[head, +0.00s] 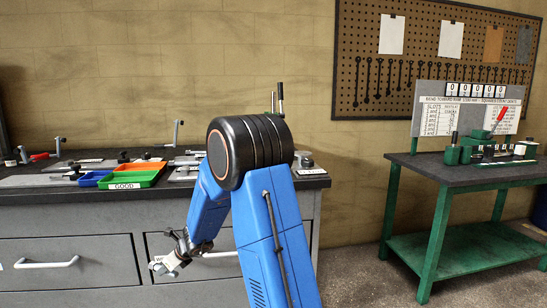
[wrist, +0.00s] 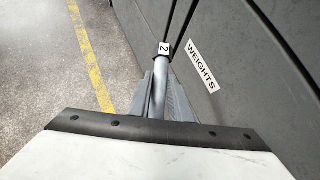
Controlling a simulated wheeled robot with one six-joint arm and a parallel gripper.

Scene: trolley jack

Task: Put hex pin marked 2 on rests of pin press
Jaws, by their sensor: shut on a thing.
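The hex pin marked 2 (wrist: 160,82) is a grey rod with a white tag reading 2 on its far end. My gripper (wrist: 163,98) is shut on it, and the pin points away from the wrist along the drawer fronts. In the head view my gripper (head: 170,264) hangs low in front of the grey bench's drawers, below the worktop. The pin is too small there to make out clearly. I cannot tell for sure which fixture is the pin press; its rests are not clearly seen.
The grey bench (head: 60,220) carries clamps and green, orange and blue trays (head: 130,176). A drawer label reads WEIGHTS (wrist: 201,66). At right, a green table (head: 475,172) holds green devices, a sign and a counter (head: 475,90). Floor between bench and table is clear.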

